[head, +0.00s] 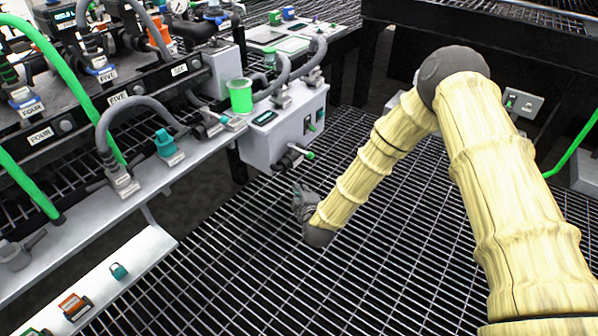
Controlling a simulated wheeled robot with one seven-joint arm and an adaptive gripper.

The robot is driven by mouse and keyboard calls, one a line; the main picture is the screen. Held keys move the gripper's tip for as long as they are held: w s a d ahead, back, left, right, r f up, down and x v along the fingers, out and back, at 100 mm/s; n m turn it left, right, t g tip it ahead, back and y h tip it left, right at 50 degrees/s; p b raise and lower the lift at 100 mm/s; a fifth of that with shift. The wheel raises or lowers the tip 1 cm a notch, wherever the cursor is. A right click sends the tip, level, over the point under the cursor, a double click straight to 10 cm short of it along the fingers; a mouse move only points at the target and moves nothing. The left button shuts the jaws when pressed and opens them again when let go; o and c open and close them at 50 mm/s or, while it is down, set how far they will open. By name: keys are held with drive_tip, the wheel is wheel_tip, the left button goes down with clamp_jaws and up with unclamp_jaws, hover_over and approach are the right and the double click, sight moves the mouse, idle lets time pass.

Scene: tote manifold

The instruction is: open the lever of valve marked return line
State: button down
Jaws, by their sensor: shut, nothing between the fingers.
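No label reading return line can be made out. Teal valve-like fittings sit on the pale shelf rail: one (166,144) beside a grey hose, and one (119,271) on the lower ledge. My gripper (300,200) is shut and empty, low over the floor grating, below and apart from that lever. It is small and partly hidden by my wrist.
The manifold rack (60,140) on the left carries hoses and plates marked FOUR and FIVE. A green cup (240,95) stands by the grey box. A wall switch box (522,102) is at right. The floor grating (260,270) is clear.

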drive_tip(key=w+a+n+t+b, duration=0.1)
drive_tip(key=w+n+t+b, duration=0.15)
drive_tip(key=w, duration=0.25)
drive_tip(key=m+b, duration=0.1)
drive_tip(key=b, duration=0.6)
approach(300, 151)
drive_tip(key=w+a, duration=0.3)
drive_tip(key=w, duration=0.1)
drive_tip(key=shift+w+d+f+g+b, duration=0.25)
drive_tip(key=shift+w+d+f+b, duration=0.15)
drive_tip(key=shift+w+b, duration=0.15)
drive_tip(key=shift+d+r+p, duration=0.15)
drive_tip(key=shift+r+p, duration=0.05)
drive_tip(key=shift+p, duration=0.15)
